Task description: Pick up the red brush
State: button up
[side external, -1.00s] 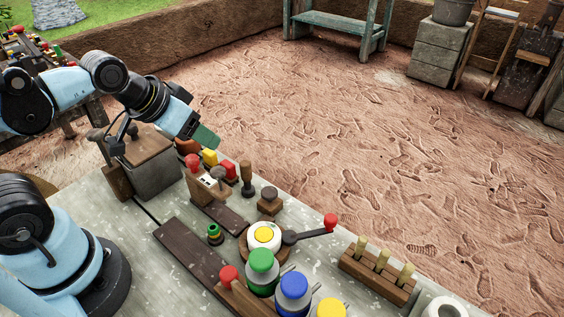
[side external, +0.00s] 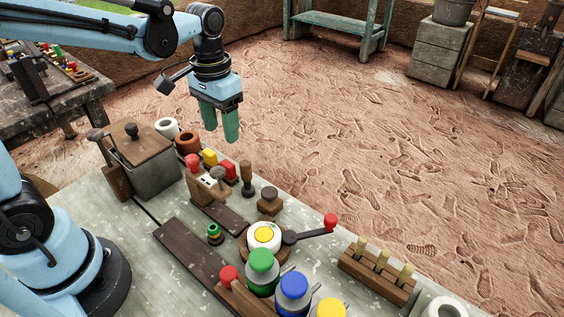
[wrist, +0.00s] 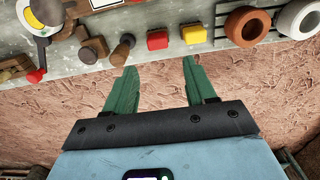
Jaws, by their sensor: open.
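My gripper (side external: 221,131) hangs open and empty, pointing down, above the far edge of the grey table. In the wrist view the open green fingers (wrist: 160,62) sit just off the table edge, over the ground. No item clearly reads as a brush. A small red block (side external: 229,171) lies at the far edge beside a yellow block (side external: 209,157), below my gripper. In the wrist view the red block (wrist: 158,39) lies past the fingertips, between their lines and apart from them, with the yellow block (wrist: 194,34) to its right.
A wooden-handled tool (side external: 247,178) stands beside the red block. A red-knobbed wooden stand (side external: 207,184), a lidded box (side external: 148,160), a brown ring (side external: 187,142) and a white ring (side external: 167,127) are close by. A red-tipped lever (side external: 310,232) and several coloured bottles stand nearer the front.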

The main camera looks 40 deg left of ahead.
aim_at(227, 163)
jog(key=shift+s+d+f, duration=0.1)
jog(key=shift+f, duration=2.8)
jog(key=shift+d+f, duration=0.1)
jog(key=shift+f, duration=2.8)
jog(key=c, duration=0.9)
jog(key=shift+r, duration=0.2)
jog(key=shift+r, duration=4.85)
